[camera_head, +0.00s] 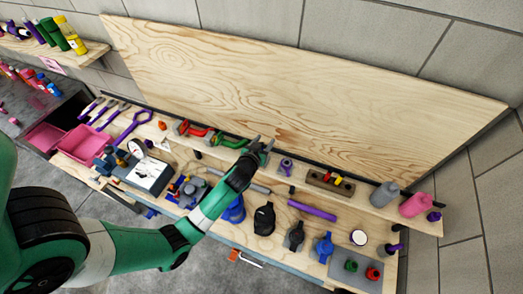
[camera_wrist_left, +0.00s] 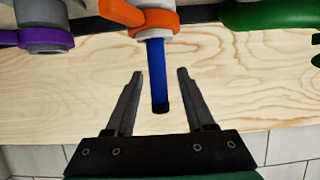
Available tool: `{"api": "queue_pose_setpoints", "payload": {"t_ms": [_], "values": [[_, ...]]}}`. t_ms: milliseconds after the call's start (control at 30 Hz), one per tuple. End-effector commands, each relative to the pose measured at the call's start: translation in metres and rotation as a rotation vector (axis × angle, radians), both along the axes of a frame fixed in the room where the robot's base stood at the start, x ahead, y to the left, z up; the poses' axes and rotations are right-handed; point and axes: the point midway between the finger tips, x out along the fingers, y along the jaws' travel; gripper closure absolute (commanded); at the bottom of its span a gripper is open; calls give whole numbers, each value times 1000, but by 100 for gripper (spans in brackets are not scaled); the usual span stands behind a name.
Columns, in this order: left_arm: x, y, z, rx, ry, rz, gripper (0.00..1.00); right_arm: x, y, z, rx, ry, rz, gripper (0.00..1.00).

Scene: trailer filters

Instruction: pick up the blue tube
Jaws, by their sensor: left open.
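The blue tube (camera_wrist_left: 157,78) shows in the left wrist view as a slim blue rod with a black end. It sticks out from an orange and light-grey fitting (camera_wrist_left: 155,20). My left gripper (camera_wrist_left: 160,74) is open, with one finger on either side of the tube in the picture and a gap on both sides. I cannot tell whether the tube lies at the fingers' depth. In the head view my left gripper (camera_head: 263,144) is over the back shelf, and I cannot make out the blue tube there. My right gripper is in neither view.
A purple and grey fitting (camera_wrist_left: 40,30) and a green part (camera_wrist_left: 275,15) flank the orange fitting. In the head view, a purple fitting (camera_head: 286,166) and a wooden block (camera_head: 330,181) stand right of the gripper. The wooden backboard (camera_head: 300,85) rises behind.

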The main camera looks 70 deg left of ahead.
Motion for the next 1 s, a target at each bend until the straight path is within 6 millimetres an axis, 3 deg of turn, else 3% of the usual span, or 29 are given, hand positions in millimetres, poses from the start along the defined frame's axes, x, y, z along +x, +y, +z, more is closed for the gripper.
{"api": "queue_pose_setpoints", "payload": {"t_ms": [233, 500, 567, 1000], "values": [[2, 2, -2, -1, 1, 0, 46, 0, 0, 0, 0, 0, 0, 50], [2, 2, -2, -1, 0, -1, 93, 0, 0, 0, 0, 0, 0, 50], [2, 2, -2, 0, 0, -1, 100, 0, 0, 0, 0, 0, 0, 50], [2, 2, 1, 0, 0, -1, 100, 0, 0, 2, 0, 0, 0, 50]]}}
